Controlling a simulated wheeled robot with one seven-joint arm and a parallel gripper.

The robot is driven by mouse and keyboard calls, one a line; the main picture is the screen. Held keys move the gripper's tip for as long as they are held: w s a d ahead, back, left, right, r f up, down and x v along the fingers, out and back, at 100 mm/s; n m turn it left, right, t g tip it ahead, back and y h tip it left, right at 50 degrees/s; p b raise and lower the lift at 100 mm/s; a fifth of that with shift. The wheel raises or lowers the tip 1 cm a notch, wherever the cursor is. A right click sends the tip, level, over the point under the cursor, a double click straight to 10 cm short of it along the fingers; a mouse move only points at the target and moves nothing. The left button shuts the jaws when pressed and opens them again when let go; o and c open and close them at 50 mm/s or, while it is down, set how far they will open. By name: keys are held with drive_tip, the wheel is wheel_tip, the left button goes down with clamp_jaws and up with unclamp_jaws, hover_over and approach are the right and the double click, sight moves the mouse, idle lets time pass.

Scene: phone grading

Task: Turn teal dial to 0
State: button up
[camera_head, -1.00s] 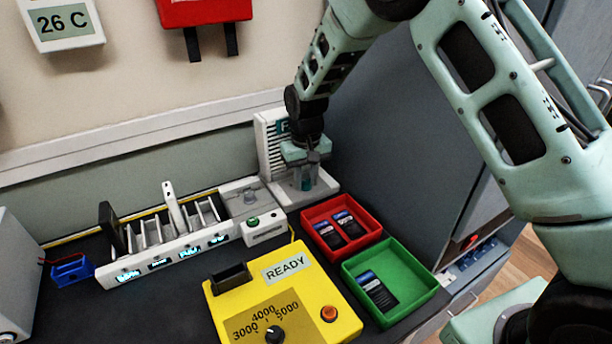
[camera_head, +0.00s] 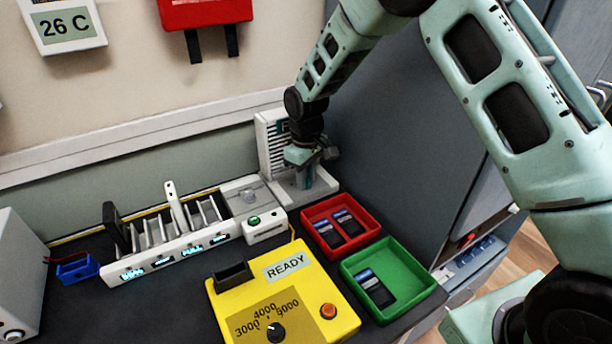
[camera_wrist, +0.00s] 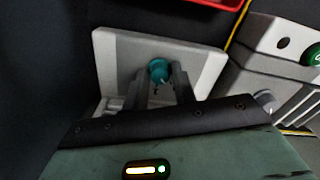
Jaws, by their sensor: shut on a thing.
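The teal dial (camera_wrist: 158,70) sits on the pale base (camera_wrist: 112,60) of a white stand at the back right of the bench. In the wrist view my gripper (camera_wrist: 166,78) has its two fingers on either side of the dial, shut on it. In the head view my gripper (camera_head: 304,178) points down at the stand (camera_head: 268,140), and the dial is mostly hidden between the fingers. The dial's scale and pointer position cannot be read in either view.
A red tray (camera_head: 362,240) and a green tray (camera_head: 420,298) with dark phones stand in front of the stand. A yellow tester (camera_head: 240,305) reads READY. A white slotted rack (camera_head: 180,255) is to the left. A grey cabinet wall (camera_head: 400,130) rises close on the right.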

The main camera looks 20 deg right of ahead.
idle(0.3)
drive_tip(key=o, duration=1)
drive_tip(key=shift+r, duration=0.15)
wheel_tip(320, 180, up, 17)
drive_tip(key=shift+r+b, duration=0.1)
drive_tip(key=shift+b, duration=0.35)
drive_tip(key=s+a+r, duration=0.1)
drive_tip(key=s+a, duration=0.3)
drive_tip(key=s, duration=0.4)
drive_tip(key=s+a, duration=0.4)
drive_tip(key=s, duration=0.5)
drive_tip(key=shift+n+y, duration=0.3)
drive_tip(key=s+f, duration=0.1)
drive_tip(key=s, duration=0.5)
drive_tip(key=s+d+f, duration=0.1)
drive_tip(key=s, duration=0.5)
drive_tip(key=s+p, duration=0.1)
drive_tip(key=s, duration=0.5)
drive_tip(key=shift+s+d+f, duration=0.3)
drive_tip(key=shift+f, duration=0.1)
